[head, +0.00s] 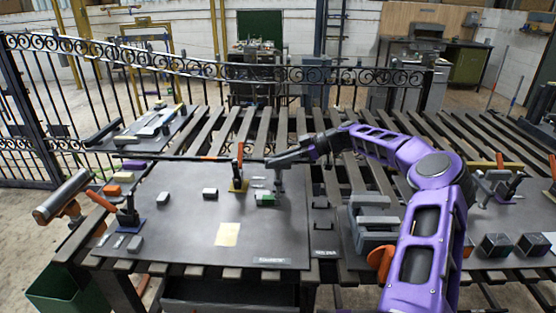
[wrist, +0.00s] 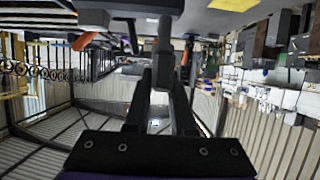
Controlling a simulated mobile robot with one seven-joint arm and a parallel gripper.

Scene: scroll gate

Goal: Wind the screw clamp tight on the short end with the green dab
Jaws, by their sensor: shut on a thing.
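My gripper (head: 280,162) is at the end of the purple arm, over the right part of the dark work board (head: 180,225). It is shut on a dark upright piece, which looks like the screw clamp (head: 279,182). In the wrist view, my gripper's fingers (wrist: 164,62) close on its dark shaft (wrist: 165,38), with a wider dark bar (wrist: 125,6) beyond. The green dab (head: 266,197) shows on a small block on the board, just left of the clamp's lower end. I cannot tell whether the clamp touches that block.
A thin dark bar (head: 190,157) runs along the board's back edge. Another orange-handled clamp (head: 128,215) stands at left. Grey blocks (head: 372,222) lie right of the board.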

